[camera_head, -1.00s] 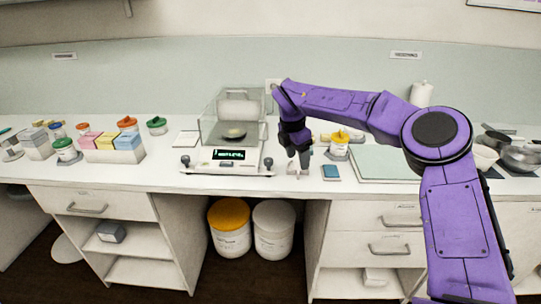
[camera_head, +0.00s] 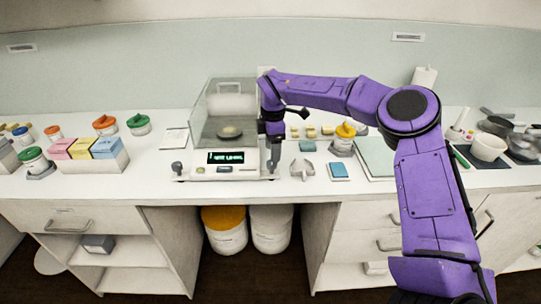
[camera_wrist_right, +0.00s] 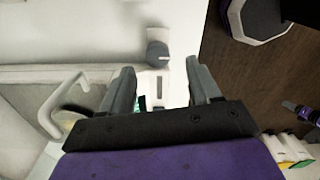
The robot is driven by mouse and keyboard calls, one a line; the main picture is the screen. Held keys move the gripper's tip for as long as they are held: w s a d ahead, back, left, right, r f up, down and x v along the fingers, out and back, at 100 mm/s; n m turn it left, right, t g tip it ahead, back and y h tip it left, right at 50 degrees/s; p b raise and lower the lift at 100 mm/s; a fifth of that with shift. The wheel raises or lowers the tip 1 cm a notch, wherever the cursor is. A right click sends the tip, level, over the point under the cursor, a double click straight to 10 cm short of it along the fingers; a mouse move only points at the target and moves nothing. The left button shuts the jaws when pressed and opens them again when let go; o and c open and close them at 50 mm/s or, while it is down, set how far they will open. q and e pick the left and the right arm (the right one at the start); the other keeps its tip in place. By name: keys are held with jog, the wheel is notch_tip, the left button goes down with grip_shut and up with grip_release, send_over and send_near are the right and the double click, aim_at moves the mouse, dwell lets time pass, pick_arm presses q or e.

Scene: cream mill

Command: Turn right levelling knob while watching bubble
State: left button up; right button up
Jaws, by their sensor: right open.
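The white balance (camera_head: 222,172) stands on the counter with a glass draft shield and a lit green display (camera_head: 226,157). Its left levelling knob (camera_head: 177,168) is dark, at the front left corner. My right gripper (camera_head: 272,150) points down at the balance's front right corner and hides the right knob there in the head view. In the right wrist view the open gripper (camera_wrist_right: 162,84) has nothing between its fingers, and a grey knob (camera_wrist_right: 157,53) shows just beyond the fingertips. I cannot make out the bubble. My left gripper is not in view.
A small grey holder (camera_head: 303,170) and a blue pad (camera_head: 339,171) lie right of the balance. A jar with an orange lid (camera_head: 344,138) stands behind them. Pink, yellow and blue boxes (camera_head: 84,149) stand at the left. The counter front between boxes and balance is clear.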

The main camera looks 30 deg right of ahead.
aim_at(272, 168)
jog(key=f, duration=0.3)
jog(key=f+p, duration=0.1)
jog(key=f, duration=0.1)
jog(key=shift+w+d, duration=0.15)
jog(key=shift+w, duration=0.1)
jog(key=shift+s, duration=0.1)
jog(key=shift+c, duration=0.5)
jog(key=c, duration=0.9)
jog(key=shift+c, duration=0.2)
